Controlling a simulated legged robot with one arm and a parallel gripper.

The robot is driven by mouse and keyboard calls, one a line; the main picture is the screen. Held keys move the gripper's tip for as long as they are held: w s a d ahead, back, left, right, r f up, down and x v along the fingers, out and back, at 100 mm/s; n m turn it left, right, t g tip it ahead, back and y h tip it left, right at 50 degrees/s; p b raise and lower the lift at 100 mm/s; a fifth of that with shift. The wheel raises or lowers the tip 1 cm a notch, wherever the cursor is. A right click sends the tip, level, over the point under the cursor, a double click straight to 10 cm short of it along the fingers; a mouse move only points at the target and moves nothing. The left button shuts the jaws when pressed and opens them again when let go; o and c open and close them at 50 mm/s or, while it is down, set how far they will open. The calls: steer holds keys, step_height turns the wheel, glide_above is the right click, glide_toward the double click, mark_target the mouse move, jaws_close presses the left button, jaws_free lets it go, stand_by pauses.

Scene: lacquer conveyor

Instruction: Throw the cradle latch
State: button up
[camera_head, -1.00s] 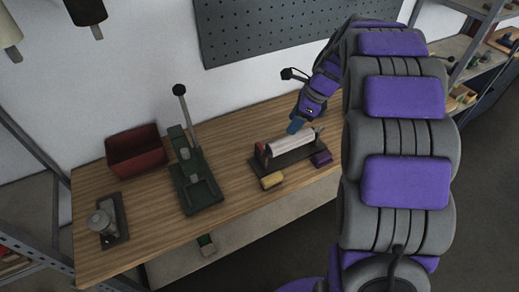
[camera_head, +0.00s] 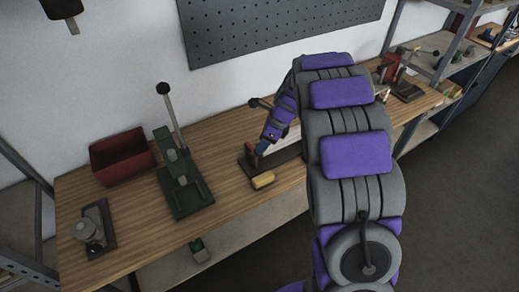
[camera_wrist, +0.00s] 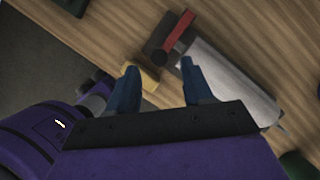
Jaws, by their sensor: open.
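The cradle (camera_head: 248,167) is a dark base on the wooden bench, holding a pale silver roller (camera_head: 290,139). In the wrist view the roller (camera_wrist: 232,82) runs down to the right from a dark end block (camera_wrist: 157,45). A red lever (camera_wrist: 178,33), apparently the latch, lies across that block. My gripper (camera_head: 262,147) is above the cradle's left end in the head view and hides part of it. In the wrist view its two blue fingers (camera_wrist: 160,86) are spread with nothing between them, short of the red lever. Contact cannot be told.
A yellow block (camera_head: 263,180) lies at the cradle's front; it also shows in the wrist view (camera_wrist: 142,76), partly behind a finger. A green lever press (camera_head: 183,180), a red bin (camera_head: 122,158) and a small grey fixture (camera_head: 92,232) stand left. A pegboard (camera_head: 270,30) hangs behind.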

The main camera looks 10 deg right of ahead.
steer(key=shift+b+x, duration=0.3)
steer(key=shift+x, duration=1.45)
steer(key=shift+c, duration=0.3)
jaws_close()
